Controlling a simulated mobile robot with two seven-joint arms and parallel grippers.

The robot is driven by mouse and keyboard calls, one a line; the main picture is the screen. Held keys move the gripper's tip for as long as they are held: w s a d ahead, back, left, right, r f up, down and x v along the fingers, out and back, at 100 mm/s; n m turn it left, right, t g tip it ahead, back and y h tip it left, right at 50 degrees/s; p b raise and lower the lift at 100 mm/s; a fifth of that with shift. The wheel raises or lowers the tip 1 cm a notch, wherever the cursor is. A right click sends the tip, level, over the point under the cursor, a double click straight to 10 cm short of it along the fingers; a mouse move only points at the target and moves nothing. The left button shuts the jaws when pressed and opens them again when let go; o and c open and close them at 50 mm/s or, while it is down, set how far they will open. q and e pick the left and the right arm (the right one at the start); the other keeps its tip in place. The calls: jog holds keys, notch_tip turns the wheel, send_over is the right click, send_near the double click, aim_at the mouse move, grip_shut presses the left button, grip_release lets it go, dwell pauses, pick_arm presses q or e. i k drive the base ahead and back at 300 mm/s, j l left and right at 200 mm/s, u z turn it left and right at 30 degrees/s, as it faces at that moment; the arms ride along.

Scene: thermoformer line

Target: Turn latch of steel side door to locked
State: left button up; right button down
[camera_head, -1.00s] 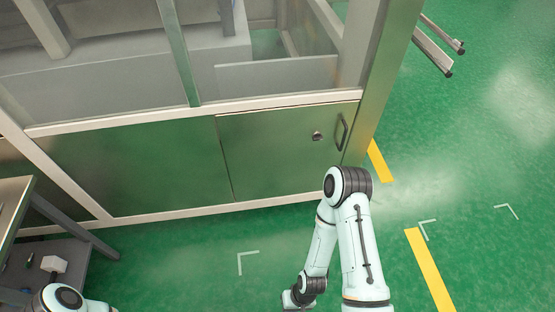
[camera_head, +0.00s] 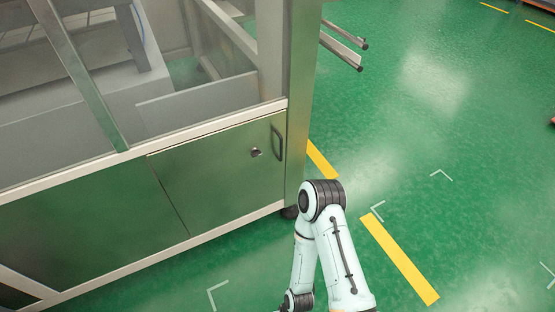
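The steel side door (camera_head: 215,175) is a flat panel low on the machine's side, and it looks closed. Its latch (camera_head: 256,152) is a small round dark knob near the door's upper right. Its exact turn is too small to tell. A dark handle (camera_head: 278,143) stands upright just right of the latch. My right arm is bent in front of the machine, lower right of the door and apart from it. My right gripper is not visible; the arm runs out at the bottom edge. My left arm and gripper are out of view.
The machine's steel corner post (camera_head: 299,110) rises right of the door. Two metal rails (camera_head: 343,48) stick out behind it. Yellow floor stripes (camera_head: 399,259) and white corner marks lie on the green floor. The floor in front of the door and to the right is clear.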

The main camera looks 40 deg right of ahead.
aim_at(256, 153)
jog(key=z, duration=1)
